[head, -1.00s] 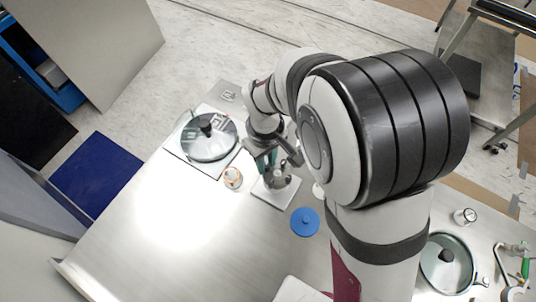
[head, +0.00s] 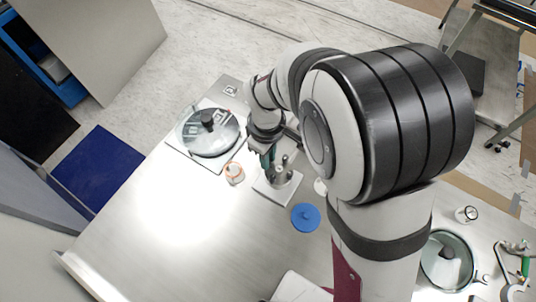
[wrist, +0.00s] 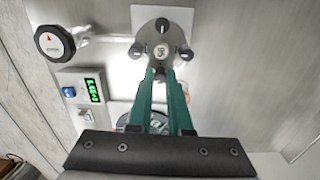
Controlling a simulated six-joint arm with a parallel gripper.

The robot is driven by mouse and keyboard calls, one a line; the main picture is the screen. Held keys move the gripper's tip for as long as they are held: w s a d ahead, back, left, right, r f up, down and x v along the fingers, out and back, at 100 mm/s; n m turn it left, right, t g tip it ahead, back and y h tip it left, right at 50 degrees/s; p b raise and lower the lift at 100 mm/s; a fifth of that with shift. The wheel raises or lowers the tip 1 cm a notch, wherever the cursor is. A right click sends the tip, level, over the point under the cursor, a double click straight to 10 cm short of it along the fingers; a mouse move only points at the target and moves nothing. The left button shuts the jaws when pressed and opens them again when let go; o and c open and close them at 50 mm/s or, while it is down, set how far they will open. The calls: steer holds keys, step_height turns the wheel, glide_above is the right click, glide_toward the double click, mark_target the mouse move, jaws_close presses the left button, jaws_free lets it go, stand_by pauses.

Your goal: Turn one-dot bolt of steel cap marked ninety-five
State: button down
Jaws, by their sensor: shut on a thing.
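The steel cap (wrist: 161,48) shows in the wrist view as a round plate with dark-topped bolts around its rim and a small mark at its centre that reads unclearly. In the head view the cap (head: 281,177) stands on a light square plate (head: 272,192). My gripper (wrist: 160,74) has green fingers that come together at the near rim of the cap. It is shut on a bolt there, which the fingertips mostly hide. The bolts' dots are too small to read. In the head view my gripper (head: 267,160) is beside the cap, on its far left side.
A black-rimmed gauge (wrist: 54,42) and a box with a green display (wrist: 82,86) lie left in the wrist view. A glass lid (head: 208,132), a small orange-and-white object (head: 234,172) and a blue disc (head: 305,217) surround the cap. The table's left-front is clear.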

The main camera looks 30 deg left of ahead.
steer(key=n, duration=0.4)
steer(key=shift+n, duration=2.2)
steer(key=c, duration=0.8)
jaws_free()
steer(key=shift+c, duration=0.2)
step_height(320, 180, up, 16)
steer(key=shift+s, duration=0.3)
steer(key=shift+f, duration=0.1)
